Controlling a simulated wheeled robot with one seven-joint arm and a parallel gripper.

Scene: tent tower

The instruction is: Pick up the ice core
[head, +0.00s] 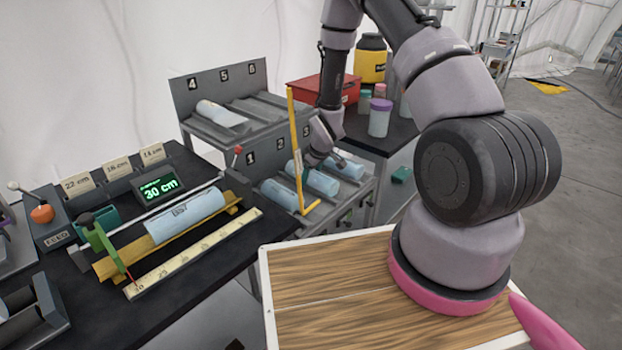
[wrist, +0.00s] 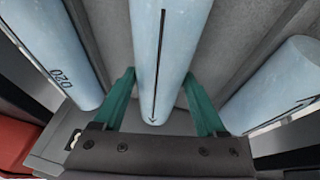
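Three light-blue ice cores lie in the lower rack's troughs: a left one (head: 280,193), a middle one (head: 319,180) and a right one (head: 348,167). My gripper (wrist: 159,75) is down at the rack, its teal fingers on either side of a core with a black arrow (wrist: 160,45). The fingers look spread; I cannot tell whether they touch it. A core marked 020 (wrist: 48,50) lies to the left in the wrist view, and another core (wrist: 280,85) to the right. In the head view, my gripper is small and partly hidden by a yellow post.
A yellow post (head: 295,140) stands before the rack. Another core (head: 220,114) lies on the upper shelf (head: 205,130). A core marked 657 (head: 185,215) lies on the measuring bench beside a ruler (head: 200,250) and a "30 cm" display (head: 160,187). A red box (head: 310,92) stands behind.

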